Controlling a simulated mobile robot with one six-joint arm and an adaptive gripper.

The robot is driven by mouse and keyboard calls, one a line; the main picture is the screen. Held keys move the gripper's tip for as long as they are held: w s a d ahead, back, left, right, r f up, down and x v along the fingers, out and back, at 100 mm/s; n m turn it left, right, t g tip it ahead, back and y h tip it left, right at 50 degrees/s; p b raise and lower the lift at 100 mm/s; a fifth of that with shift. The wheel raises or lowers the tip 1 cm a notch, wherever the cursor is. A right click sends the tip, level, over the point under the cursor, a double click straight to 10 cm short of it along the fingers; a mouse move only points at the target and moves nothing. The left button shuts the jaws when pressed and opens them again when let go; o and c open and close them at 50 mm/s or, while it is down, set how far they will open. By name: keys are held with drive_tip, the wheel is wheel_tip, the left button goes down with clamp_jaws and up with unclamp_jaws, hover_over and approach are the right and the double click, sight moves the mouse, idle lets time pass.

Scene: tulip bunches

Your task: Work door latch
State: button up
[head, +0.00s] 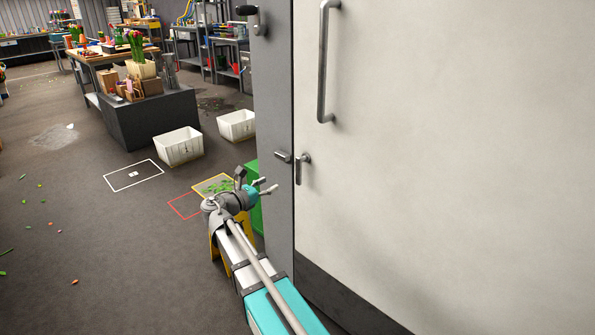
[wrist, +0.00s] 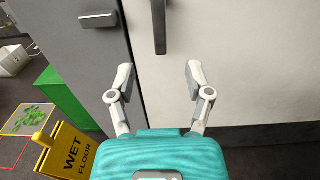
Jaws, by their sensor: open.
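The door (head: 430,150) is a large pale panel on the right of the head view and looks shut against its grey frame (head: 278,100). The latch lever (head: 302,168) is a small grey handle hanging downward at the door's left edge. A small grey catch (head: 283,156) sits beside it on the frame. In the wrist view the lever (wrist: 159,25) is at the top centre and the catch (wrist: 98,20) is left of it. My gripper (wrist: 158,80) is open and empty, below the lever and apart from it. My gripper (head: 268,187) is left of the lever in the head view.
A long vertical pull handle (head: 323,60) is higher on the door. A yellow wet-floor sign (wrist: 68,150) and a green box (wrist: 62,105) stand left of my gripper. White crates (head: 179,147) and a workbench (head: 115,57) are farther back. Floor at left is mostly clear.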

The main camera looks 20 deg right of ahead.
sight(297, 169)
drive_tip(key=shift+d, duration=0.15)
drive_tip(key=shift+x, duration=6.75)
drive_tip(key=shift+f, duration=0.1)
clamp_jaws()
